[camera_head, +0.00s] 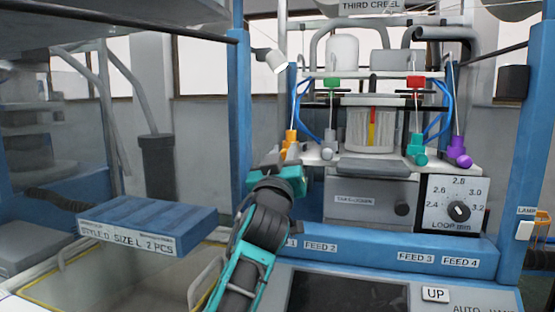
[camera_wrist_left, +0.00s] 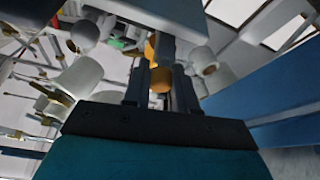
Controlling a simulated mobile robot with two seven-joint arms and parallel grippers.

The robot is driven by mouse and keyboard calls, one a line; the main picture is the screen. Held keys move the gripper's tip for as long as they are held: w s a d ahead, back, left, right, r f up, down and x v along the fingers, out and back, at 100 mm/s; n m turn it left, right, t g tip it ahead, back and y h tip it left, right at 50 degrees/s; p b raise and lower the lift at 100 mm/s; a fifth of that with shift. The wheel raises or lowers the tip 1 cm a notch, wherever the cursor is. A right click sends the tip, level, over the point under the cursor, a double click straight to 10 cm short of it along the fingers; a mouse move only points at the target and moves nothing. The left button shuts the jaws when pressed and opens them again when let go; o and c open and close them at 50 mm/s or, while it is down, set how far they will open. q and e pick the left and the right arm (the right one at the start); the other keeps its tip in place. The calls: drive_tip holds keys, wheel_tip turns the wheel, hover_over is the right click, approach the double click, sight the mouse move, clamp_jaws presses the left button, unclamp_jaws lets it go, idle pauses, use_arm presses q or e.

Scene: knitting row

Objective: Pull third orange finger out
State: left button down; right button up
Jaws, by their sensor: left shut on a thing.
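An orange finger (camera_head: 291,137) stands at the left end of the machine's grey plate in the head view, with a thin thread running up from it. My left gripper (camera_head: 289,158) is right at its lower part, with the teal arm reaching up from below. In the left wrist view, orange parts (camera_wrist_left: 160,79) show between the two dark jaws of my left gripper (camera_wrist_left: 161,85), which is shut on the orange finger. The gripper hides the finger's lower part, so how far it sticks out cannot be told. My right gripper is not in view.
A teal finger (camera_head: 417,147) and a purple finger (camera_head: 459,152) stand right of the central yarn cylinder (camera_head: 370,128). A blue post (camera_head: 238,110) rises close left of my gripper. A dial panel (camera_head: 457,204) is lower right. A blue box (camera_head: 148,222) lies left.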

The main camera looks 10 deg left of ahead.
use_arm(q)
drive_tip(key=shift+f, duration=0.3)
drive_tip(key=c, duration=1.3)
unclamp_jaws()
drive_tip(key=shift+s+r, duration=0.1)
drive_tip(key=shift+o, duration=1)
drive_tip(key=shift+s+r, duration=0.1)
drive_tip(key=shift+s, duration=0.05)
drive_tip(key=shift+o, duration=1)
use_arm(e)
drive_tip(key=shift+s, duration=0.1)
